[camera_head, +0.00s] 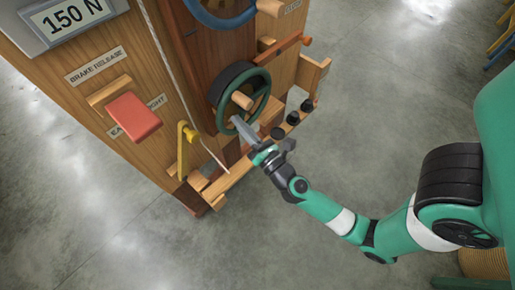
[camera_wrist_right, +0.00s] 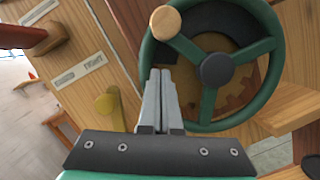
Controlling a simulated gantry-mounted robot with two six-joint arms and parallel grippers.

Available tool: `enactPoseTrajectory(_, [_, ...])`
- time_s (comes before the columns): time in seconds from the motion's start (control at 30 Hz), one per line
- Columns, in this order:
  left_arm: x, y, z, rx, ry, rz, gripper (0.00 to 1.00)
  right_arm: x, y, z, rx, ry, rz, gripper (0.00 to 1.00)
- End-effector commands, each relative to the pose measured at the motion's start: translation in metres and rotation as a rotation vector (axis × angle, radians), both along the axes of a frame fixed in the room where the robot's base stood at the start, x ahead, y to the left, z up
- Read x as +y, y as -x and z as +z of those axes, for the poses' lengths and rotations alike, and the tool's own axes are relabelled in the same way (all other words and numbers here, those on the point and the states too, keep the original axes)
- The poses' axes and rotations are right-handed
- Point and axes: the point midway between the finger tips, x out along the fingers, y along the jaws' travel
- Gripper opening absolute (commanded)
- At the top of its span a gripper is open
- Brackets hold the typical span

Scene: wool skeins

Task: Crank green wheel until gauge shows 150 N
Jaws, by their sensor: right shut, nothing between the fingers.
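The green wheel (camera_head: 218,90) is mounted upright on the wooden machine. Its pale wooden crank knob (camera_head: 243,100) sticks out toward me. In the right wrist view the wheel (camera_wrist_right: 276,60) fills the upper right, with the knob (camera_wrist_right: 166,22) at its upper left and a dark hub in the middle. The gauge (camera_head: 70,18) at the top left reads 150 N. My right gripper (camera_head: 236,121) is shut and empty, just below the knob in front of the lower rim. In the wrist view its closed fingertips (camera_wrist_right: 161,73) point toward the wheel's left side; I cannot tell if they touch it. My left gripper is out of view.
A blue wheel (camera_head: 228,21) sits above the green one. A red block (camera_head: 133,117) and a yellow lever (camera_head: 183,150) stick out at the left, with a cord running down beside them. Several black knobs (camera_head: 293,118) sit right of the wheel. The concrete floor in front is clear.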

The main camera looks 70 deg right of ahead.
Motion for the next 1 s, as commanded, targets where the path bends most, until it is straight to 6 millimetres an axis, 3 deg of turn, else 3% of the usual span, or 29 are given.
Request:
enactPoseTrajectory(0.03, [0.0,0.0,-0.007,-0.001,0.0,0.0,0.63,0.009,0.015,-0.007,0.006,0.001,0.003,0.0])
enactPoseTrajectory(0.2, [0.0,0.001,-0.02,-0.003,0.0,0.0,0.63,0.033,0.051,-0.016,0.008,-0.001,0.007,0.0])
enactPoseTrajectory(0.4, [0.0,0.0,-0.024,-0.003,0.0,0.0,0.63,0.045,0.073,-0.018,0.006,-0.001,0.004,0.0])
enactPoseTrajectory(0.87, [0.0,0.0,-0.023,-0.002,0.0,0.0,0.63,0.046,0.077,-0.016,0.004,0.0,0.0,0.0])
enactPoseTrajectory(0.93, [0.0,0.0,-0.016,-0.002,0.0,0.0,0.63,0.046,0.075,-0.008,-0.003,0.0,0.002,0.0])
enactPoseTrajectory(1.0, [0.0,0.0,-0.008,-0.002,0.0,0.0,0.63,0.047,0.066,0.013,-0.047,-0.002,0.002,0.0])
